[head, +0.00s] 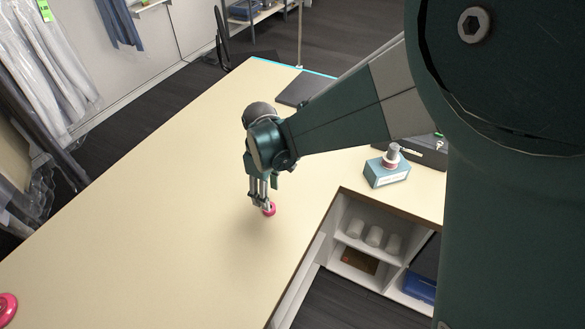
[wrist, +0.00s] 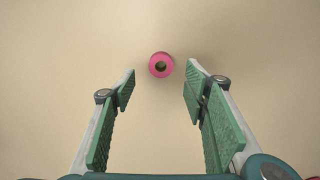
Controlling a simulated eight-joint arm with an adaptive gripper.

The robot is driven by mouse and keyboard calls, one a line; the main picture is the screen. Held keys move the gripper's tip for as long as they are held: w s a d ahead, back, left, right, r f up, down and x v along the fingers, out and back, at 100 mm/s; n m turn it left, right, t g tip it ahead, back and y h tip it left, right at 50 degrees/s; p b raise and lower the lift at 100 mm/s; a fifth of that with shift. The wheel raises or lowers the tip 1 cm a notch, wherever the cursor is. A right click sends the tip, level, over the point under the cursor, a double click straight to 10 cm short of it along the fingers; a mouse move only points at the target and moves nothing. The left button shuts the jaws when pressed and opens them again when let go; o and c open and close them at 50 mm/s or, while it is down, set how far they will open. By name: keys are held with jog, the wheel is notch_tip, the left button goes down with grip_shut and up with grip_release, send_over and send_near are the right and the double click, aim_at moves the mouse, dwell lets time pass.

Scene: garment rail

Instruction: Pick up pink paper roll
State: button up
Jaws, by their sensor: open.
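The pink paper roll (head: 269,210) stands on the pale counter, just beyond my gripper's fingertips in the head view. In the wrist view the pink roll (wrist: 161,65) shows from above as a pink ring with a dark hole. It lies ahead of the fingers, about midway across the gap. My gripper (head: 262,205) points down over the counter. In the wrist view my gripper (wrist: 160,87) has its two green-padded fingers spread wide, with nothing between them.
Another pink round object (head: 5,306) sits at the counter's left edge. A teal box (head: 387,172) with a roll on top stands to the right. Shelves (head: 345,238) with several white rolls are under the counter (head: 165,190). The counter around the gripper is clear.

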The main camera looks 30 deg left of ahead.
jog(key=shift+f, duration=1.1)
jog(key=shift+f, duration=0.1)
jog(key=shift+s+f, duration=0.1)
jog(key=shift+f, duration=2.4)
jog(key=shift+c, duration=0.5)
jog(key=c, duration=0.8)
